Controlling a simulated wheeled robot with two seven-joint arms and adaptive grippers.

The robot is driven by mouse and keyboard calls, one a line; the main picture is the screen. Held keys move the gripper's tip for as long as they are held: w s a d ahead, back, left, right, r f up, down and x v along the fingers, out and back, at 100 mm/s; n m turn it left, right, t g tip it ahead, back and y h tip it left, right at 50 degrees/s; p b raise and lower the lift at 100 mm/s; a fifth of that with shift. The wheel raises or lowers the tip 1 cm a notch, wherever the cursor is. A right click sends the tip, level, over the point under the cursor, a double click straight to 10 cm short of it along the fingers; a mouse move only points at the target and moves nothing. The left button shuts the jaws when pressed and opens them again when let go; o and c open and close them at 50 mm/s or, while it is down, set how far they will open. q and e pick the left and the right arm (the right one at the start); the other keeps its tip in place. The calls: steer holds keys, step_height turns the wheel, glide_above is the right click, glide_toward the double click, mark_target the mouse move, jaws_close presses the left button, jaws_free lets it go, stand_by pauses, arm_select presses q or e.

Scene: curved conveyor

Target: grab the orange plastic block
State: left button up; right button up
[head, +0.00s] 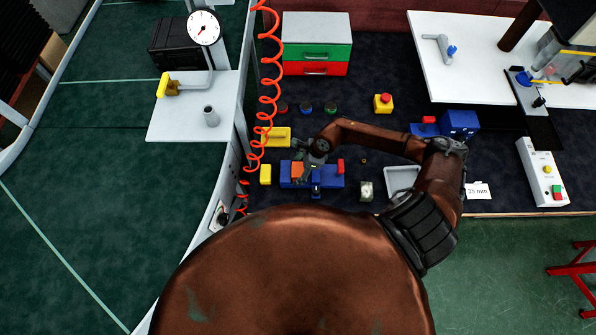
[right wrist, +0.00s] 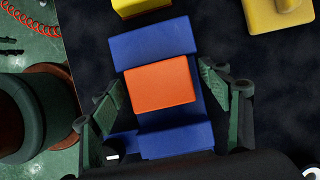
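The orange plastic block (right wrist: 160,83) sits on a blue fixture (right wrist: 153,42) between its two raised blue ends. My right gripper (right wrist: 163,90) is open, with one finger on each side of the orange block and a gap to it on both sides. In the head view the right gripper (head: 308,166) is over the fixture (head: 332,172), and the orange block (head: 297,169) shows partly beside it. My left gripper does not show in either view.
Yellow blocks (head: 277,136) (head: 266,174) lie near the fixture, by a red coiled hose (head: 268,97). A small red piece (head: 340,166) is on the fixture's right part. A grey tray (head: 402,180) and a small gauge (head: 366,191) stand to the right.

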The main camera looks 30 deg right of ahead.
steer(key=c, duration=1.2)
